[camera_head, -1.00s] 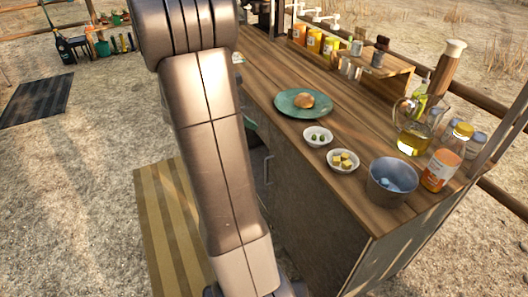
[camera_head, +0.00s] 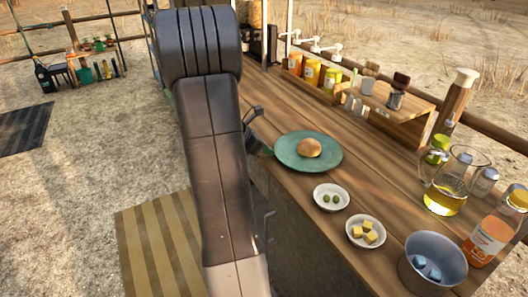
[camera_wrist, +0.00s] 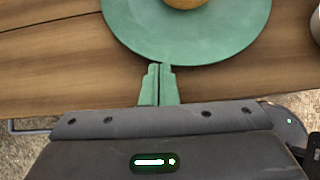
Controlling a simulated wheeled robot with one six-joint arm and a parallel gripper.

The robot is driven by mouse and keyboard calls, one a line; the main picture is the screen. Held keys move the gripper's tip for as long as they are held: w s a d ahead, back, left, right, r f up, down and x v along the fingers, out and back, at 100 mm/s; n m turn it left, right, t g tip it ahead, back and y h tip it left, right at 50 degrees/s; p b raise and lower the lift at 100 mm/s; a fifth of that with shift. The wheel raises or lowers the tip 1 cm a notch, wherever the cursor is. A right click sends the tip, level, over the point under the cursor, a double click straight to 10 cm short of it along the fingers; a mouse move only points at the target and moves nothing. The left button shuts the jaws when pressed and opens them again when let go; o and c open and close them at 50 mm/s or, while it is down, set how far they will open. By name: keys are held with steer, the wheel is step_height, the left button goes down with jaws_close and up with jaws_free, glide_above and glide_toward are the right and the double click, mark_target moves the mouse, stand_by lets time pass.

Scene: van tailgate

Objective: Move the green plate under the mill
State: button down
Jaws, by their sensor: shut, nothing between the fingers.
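The green plate (camera_head: 287,152) lies flat on the wooden counter with a round bun (camera_head: 309,148) on it. In the wrist view the plate (camera_wrist: 135,40) fills the top middle. My gripper (camera_wrist: 160,68) is shut and empty, its green fingertips at the plate's near rim; I cannot tell if they touch. In the head view it shows partly beside the plate's left edge, mostly behind my arm. A dark-topped jar-like thing, seemingly the mill (camera_head: 397,93), stands on the small raised wooden shelf (camera_head: 418,108) at the back of the counter.
Right of the plate stand a bowl of green olives (camera_head: 332,198), a bowl of yellow cubes (camera_head: 366,231) and a grey bucket (camera_head: 432,262). An oil jug (camera_head: 446,190) and an orange bottle (camera_head: 493,232) stand further right. Counter (camera_head: 375,165) between plate and shelf is clear.

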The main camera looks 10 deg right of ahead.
mark_target(318, 139)
steer(key=w+d+p, duration=0.1)
steer(key=w+d, duration=0.1)
steer(key=d, duration=0.3)
steer(key=w+d+p, duration=0.1)
steer(key=w+d, duration=0.1)
steer(key=d, duration=0.4)
steer(key=w+d+p, duration=0.1)
steer(key=w+d, duration=0.1)
steer(key=d, duration=0.3)
steer(key=shift+d+r, duration=0.15)
steer(key=shift+d, duration=0.05)
steer(key=shift+w+d+f, duration=0.2)
steer(key=shift+d, duration=0.05)
steer(key=shift+a+r, duration=0.1)
steer(key=shift+a, duration=0.05)
